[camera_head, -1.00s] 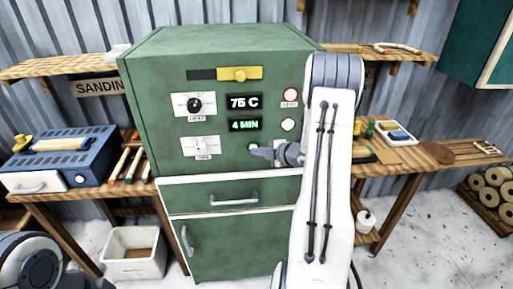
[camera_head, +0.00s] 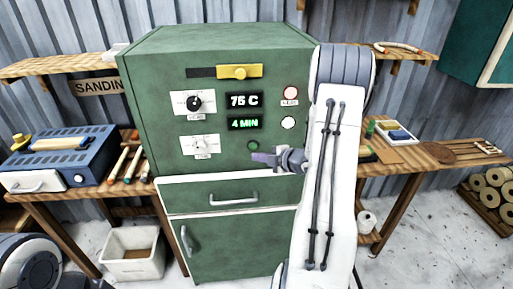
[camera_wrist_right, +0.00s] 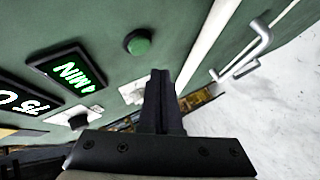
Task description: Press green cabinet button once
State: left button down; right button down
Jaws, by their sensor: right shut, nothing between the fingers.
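The green cabinet (camera_head: 222,100) stands in the middle of the head view, its displays reading 75 C and 4 MIN. The green button (camera_head: 253,145) sits low on its panel, below the 4 MIN display (camera_head: 245,124). It also shows as a round raised button in the right wrist view (camera_wrist_right: 139,43). My right gripper (camera_head: 256,157) is shut and empty, its tips just below and slightly right of the button in the head view. In the wrist view its fingers (camera_wrist_right: 160,76) appear apart from the button. My left gripper is out of view.
A red-ringed light (camera_head: 290,93) and a white button (camera_head: 289,123) are on the panel's right. A drawer handle (camera_head: 234,198) sticks out below the panel. A blue box (camera_head: 84,155) stands on the left bench, and a white bin (camera_head: 134,254) on the floor.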

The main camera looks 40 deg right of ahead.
jog(key=shift+s+a, duration=0.4)
jog(key=shift+s, duration=0.2)
jog(key=shift+s+a, duration=0.35)
jog(key=shift+s, duration=0.25)
